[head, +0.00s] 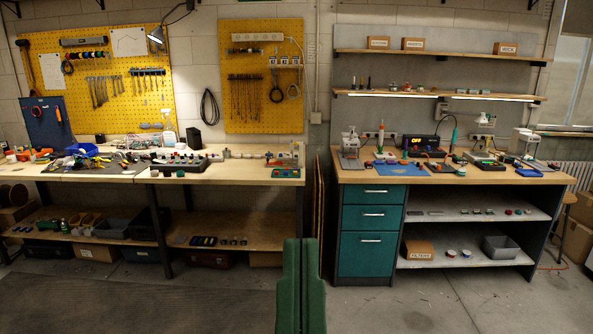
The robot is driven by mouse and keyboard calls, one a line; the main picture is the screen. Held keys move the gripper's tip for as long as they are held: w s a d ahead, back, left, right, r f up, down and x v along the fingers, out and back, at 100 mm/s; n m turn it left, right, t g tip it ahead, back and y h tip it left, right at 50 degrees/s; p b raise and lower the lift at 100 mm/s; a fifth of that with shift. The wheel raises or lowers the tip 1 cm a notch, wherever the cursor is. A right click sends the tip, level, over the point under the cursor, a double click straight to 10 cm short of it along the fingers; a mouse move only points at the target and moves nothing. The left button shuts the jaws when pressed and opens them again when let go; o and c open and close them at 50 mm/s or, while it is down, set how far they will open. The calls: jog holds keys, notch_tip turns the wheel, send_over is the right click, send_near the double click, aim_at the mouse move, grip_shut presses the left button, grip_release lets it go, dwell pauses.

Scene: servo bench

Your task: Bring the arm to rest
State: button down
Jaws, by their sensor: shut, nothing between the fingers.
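A long wooden bench (225,174) with tools and parts runs along the left. A second bench (380,177) with teal drawers (370,240) and crowded electronics stands right. Yellow pegboards (105,100) and shelves (440,54) hang behind. The grey floor (440,310) in front is clear.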

notch_tip(320, 180, up, 32)
jog(key=p, duration=2.7)
jog(key=shift+w+a, duration=0.15)
jog(key=shift+a, duration=0.15)
